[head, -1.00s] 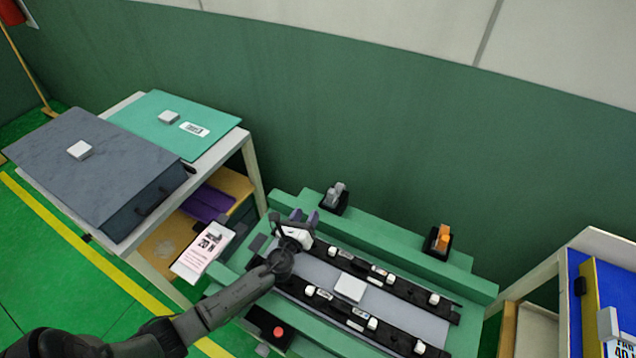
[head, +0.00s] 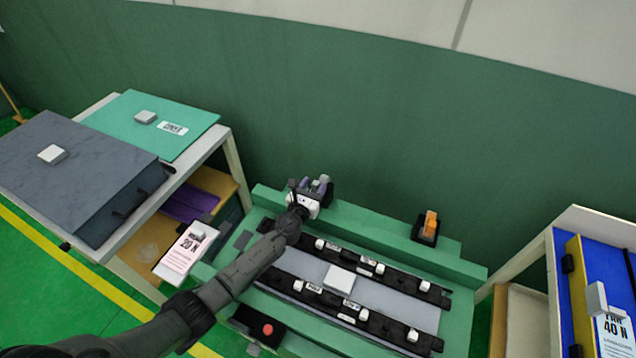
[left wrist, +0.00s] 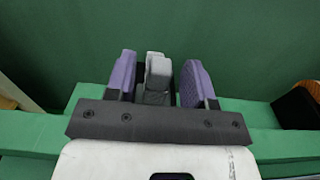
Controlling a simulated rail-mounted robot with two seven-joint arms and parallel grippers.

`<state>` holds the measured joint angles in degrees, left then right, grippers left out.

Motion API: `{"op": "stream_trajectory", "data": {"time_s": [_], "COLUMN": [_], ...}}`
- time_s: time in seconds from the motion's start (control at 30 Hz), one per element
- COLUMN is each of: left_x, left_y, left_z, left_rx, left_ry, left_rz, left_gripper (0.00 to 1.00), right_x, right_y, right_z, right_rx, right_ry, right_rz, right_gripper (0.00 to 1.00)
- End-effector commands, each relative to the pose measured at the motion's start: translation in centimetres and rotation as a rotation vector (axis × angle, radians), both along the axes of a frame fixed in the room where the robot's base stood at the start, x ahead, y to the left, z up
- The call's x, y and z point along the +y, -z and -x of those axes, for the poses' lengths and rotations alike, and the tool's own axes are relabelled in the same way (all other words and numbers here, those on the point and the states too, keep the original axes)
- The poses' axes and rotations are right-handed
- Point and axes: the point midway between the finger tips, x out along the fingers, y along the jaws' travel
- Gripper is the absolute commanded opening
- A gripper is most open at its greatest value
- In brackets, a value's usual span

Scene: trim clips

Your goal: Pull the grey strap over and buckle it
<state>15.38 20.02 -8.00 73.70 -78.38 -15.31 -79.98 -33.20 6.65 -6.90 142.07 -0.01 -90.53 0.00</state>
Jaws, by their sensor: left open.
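A small grey upright piece (head: 323,181) stands in a black holder at the back left of the green fixture. I cannot tell whether it is the strap; no clear strap or buckle shows. My left gripper (head: 313,187) is at this piece. In the left wrist view the gripper (left wrist: 158,75) is open, its purple fingers on either side of the grey piece (left wrist: 158,72), with a narrow gap showing on each side. The lower part of the piece is hidden behind the gripper's dark bar. My right gripper is in no view.
The green fixture (head: 450,254) carries black rails with white clips and a white block (head: 341,279). An orange piece (head: 431,223) stands in a holder at back right. A red button (head: 267,329) is at the front.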

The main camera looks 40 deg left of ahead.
Motion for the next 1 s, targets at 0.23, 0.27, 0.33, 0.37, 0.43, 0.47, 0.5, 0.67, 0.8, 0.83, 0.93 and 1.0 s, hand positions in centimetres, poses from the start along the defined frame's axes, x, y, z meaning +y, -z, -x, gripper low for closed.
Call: {"op": "stream_trajectory", "data": {"time_s": [0.23, 0.27, 0.33, 0.37, 0.43, 0.47, 0.5, 0.67, 0.8, 0.83, 0.93, 1.0], "left_x": [0.6, 0.6, 0.7, 0.7, 0.7, 0.7, 0.7, 0.8, 0.8, 0.8, 0.8, 0.8], "left_y": [0.1, 0.1, 0.0, 0.0, 0.0, 0.0, 0.0, 0.0, 0.0, 0.0, 0.0, 0.0], "left_z": [-2.5, -2.7, -3.0, -3.1, -3.2, -3.2, -3.3, -3.3, -3.3, -3.3, -3.2, -3.2], "left_rx": [-0.001, -0.001, -0.001, -0.001, 0.000, 0.000, 0.000, 0.000, 0.000, 0.000, 0.000, 0.000], "left_ry": [0.000, 0.000, 0.000, 0.000, 0.000, 0.000, 0.000, 0.000, 0.000, 0.000, 0.000, 0.000], "left_rz": [0.001, 0.001, 0.001, 0.001, 0.001, 0.001, 0.001, 0.001, 0.001, 0.001, 0.001, 0.001], "left_gripper": [0.49, 0.49, 0.49, 0.49, 0.49, 0.49, 0.49, 0.49, 0.41, 0.38, 0.29, 0.22], "right_x": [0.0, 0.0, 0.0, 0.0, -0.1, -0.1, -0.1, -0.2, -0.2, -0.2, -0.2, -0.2], "right_y": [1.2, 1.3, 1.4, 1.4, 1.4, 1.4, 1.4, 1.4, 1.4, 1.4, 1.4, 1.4], "right_z": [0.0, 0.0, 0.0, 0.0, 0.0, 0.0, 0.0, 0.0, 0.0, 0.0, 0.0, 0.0], "right_rx": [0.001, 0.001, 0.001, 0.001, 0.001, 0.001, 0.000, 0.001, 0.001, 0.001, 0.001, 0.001], "right_ry": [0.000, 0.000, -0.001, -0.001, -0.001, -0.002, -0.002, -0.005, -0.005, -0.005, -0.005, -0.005], "right_rz": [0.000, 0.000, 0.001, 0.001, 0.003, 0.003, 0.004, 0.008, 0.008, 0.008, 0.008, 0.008], "right_gripper": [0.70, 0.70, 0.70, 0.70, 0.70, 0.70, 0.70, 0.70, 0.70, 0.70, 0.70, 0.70]}}
